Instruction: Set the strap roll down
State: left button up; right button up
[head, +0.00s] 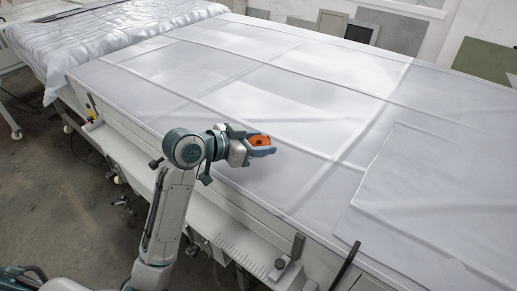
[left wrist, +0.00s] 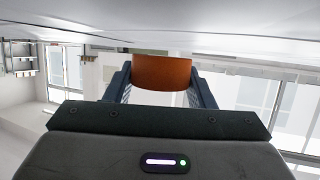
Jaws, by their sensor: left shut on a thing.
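The strap roll (head: 259,140) is a small orange roll. My left gripper (head: 262,147) is shut on it, over the near side of the large white machine bed (head: 230,104). In the left wrist view the orange roll (left wrist: 161,73) sits between the two dark fingers of my left gripper (left wrist: 161,80). The pale bed surface fills the top of that view, close to the roll. I cannot tell whether the roll touches the surface. My right gripper is in neither view.
A clear plate or sheet (head: 440,185) lies on the bed at the right. A silvery quilted cover (head: 110,40) lies over the far left. A ledge with scale marks (head: 215,225) runs along the bed's near side. The bed around the gripper looks clear.

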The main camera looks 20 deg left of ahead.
aim_at(259, 160)
pick_arm(q)
jog(key=shift+w+f, duration=0.1)
jog(key=shift+w, duration=0.1)
notch_tip(259, 160, down, 3)
jog(key=shift+f+p, duration=0.1)
jog(key=shift+p, duration=0.5)
jog(key=shift+f, duration=0.15)
jog(key=o, duration=1)
